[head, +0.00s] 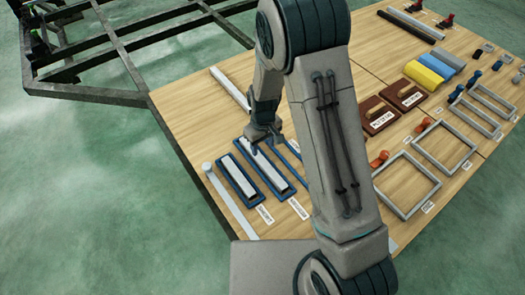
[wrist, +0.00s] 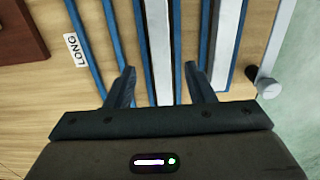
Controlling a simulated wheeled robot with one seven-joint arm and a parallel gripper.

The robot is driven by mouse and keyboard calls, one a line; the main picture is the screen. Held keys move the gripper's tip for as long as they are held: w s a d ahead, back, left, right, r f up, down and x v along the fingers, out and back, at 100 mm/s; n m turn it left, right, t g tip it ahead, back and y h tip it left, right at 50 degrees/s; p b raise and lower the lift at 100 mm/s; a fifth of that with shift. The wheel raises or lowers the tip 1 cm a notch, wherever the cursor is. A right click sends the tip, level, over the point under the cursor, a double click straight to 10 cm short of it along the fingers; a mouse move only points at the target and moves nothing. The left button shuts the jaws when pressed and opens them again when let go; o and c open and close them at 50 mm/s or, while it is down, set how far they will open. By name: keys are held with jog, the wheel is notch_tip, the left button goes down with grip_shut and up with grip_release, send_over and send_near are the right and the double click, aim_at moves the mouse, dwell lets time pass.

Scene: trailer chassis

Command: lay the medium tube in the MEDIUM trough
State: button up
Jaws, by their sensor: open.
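The medium tube (head: 269,166), a white bar, lies in the middle blue trough (head: 290,190), whose label I take as MEDIUM though it is small. In the wrist view the tube (wrist: 159,50) runs lengthwise between the trough's blue walls (wrist: 178,45). My gripper (head: 262,138) is over the trough's far part. In the wrist view my gripper (wrist: 160,68) is open, one finger on each side of the tube, with gaps between fingers and tube. The fingers' exact height above the trough is hard to tell.
Another white tube (wrist: 227,45) lies in the neighbouring blue trough. A trough by the LONG label (wrist: 76,50) looks empty. A long pale bar (head: 230,88) lies farther back, and a grey rod (head: 226,197) lies at the table's left edge. Brown cases (head: 380,117) stand right of my arm.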

jog(key=s+d+r+m, duration=0.2)
jog(key=s+d+r, duration=0.2)
jog(key=r, duration=0.5)
jog(key=s+d+r+m, duration=0.1)
jog(key=s+d+r, duration=0.25)
jog(key=r, duration=0.45)
jog(key=s+d+r+m, duration=0.1)
jog(key=s+d+r, duration=0.2)
jog(key=s, duration=0.2)
jog(key=s+d+r+m+t, duration=0.1)
jog(key=s+d+r+m, duration=0.1)
jog(key=s, duration=0.4)
jog(key=shift+s+d+r+m+p, duration=0.15)
jog(key=shift+d+r+m+p, duration=0.15)
jog(key=shift+d+r, duration=0.55)
